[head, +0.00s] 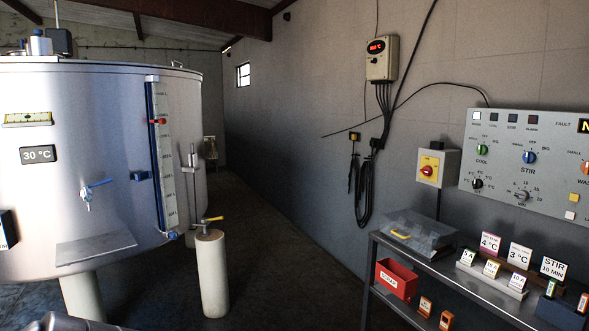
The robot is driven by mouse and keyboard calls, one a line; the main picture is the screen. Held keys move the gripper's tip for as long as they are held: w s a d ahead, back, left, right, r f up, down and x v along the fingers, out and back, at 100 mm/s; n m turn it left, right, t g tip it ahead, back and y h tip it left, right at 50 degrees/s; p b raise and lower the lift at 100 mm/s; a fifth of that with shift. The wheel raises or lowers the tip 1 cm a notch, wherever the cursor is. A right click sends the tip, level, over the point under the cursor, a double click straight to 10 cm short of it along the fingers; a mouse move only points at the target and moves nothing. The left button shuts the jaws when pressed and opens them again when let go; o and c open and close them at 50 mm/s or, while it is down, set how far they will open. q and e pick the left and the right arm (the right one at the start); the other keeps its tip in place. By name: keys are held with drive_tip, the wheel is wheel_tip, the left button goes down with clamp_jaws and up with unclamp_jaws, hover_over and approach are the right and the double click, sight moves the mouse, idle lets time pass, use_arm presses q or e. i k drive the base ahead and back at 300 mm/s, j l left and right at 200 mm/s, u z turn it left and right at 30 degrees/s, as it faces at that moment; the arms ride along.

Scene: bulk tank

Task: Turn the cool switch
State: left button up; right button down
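The cool switch (482,150) is a small green knob on the grey control panel (550,195) at the right, on the wall. The word COOL is printed below it. The knob's exact pointing direction is too small to tell. No gripper fingers show in the head view. A grey rounded shape at the bottom left edge may be part of my arm; I cannot tell.
A metal table (470,283) with labelled blocks and a clear box (416,232) stands below the panel. A yellow box with a red switch (430,168) hangs left of it. A large steel tank (90,130) fills the left; floor between is clear beyond a pale post (211,275).

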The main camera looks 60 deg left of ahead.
sight(481, 149)
drive_tip(key=u, duration=1.4)
drive_tip(key=i+j, duration=0.15)
drive_tip(key=i, duration=0.4)
drive_tip(key=i+j, duration=0.15)
drive_tip(key=i, duration=0.45)
drive_tip(key=i+j+z, duration=0.1)
drive_tip(key=i, duration=0.45)
drive_tip(key=i+j, duration=0.25)
drive_tip(key=i, duration=0.3)
